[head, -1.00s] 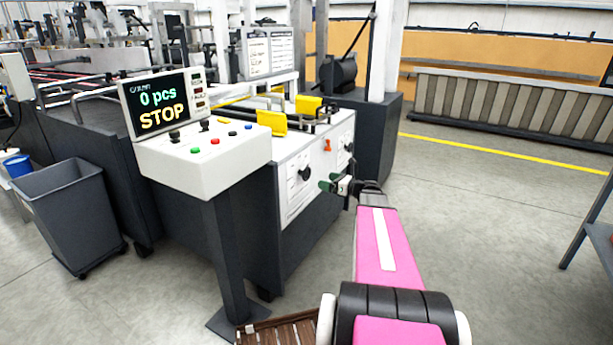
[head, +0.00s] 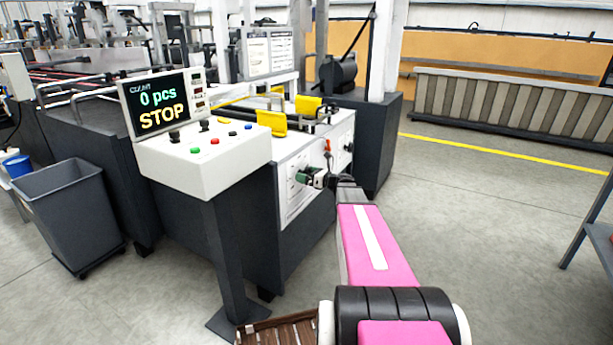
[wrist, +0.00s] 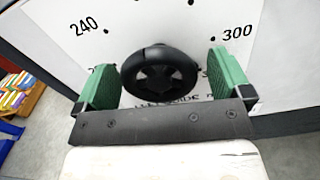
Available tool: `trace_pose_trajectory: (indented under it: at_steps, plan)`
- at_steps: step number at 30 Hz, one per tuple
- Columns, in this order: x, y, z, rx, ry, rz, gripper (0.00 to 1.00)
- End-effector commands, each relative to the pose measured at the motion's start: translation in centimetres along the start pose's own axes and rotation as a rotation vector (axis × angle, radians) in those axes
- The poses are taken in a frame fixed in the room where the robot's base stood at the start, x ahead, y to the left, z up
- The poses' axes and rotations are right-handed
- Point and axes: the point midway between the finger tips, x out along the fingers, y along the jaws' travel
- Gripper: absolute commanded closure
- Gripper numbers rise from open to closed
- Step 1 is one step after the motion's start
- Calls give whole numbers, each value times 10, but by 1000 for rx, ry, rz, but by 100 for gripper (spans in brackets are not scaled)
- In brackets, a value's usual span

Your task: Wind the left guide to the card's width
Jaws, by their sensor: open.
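A black round knob (wrist: 160,73) sits on a white dial plate with numbers such as 240 and 300 in the wrist view. My gripper (wrist: 165,85) is open, its green-padded fingers on either side of the knob with gaps to it. In the head view my gripper (head: 308,178) is at the machine's white front panel (head: 294,208), covering most of the knob there. Two yellow guides (head: 271,122) and (head: 307,105) stand on top of the machine. The dial's pointer reading cannot be made out.
A control console (head: 200,160) with a screen reading "0 pcs STOP" stands left of my arm. An orange-red handle (head: 327,146) and a second black knob (head: 349,147) are right of my gripper. A grey bin (head: 68,210) stands at left.

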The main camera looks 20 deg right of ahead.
Motion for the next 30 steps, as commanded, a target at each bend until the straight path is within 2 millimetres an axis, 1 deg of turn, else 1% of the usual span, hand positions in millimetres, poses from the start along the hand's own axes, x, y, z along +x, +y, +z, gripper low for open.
trace_pose_trajectory:
  at_steps: [5,6,7,8,9,10,20,26,30]
  plan:
    - [0,0,0,0,0,0,4]
    - [0,0,0,0,0,0,10]
    - [0,0,0,0,0,0,20]
    - [0,0,0,0,0,0,30]
    - [0,0,0,0,0,0,43]
    - [0,0,0,0,0,0,53]
    - [0,0,0,-23,0,1,53]
    - [0,0,0,-113,0,1,53]
    - [0,0,0,-217,0,1,53]
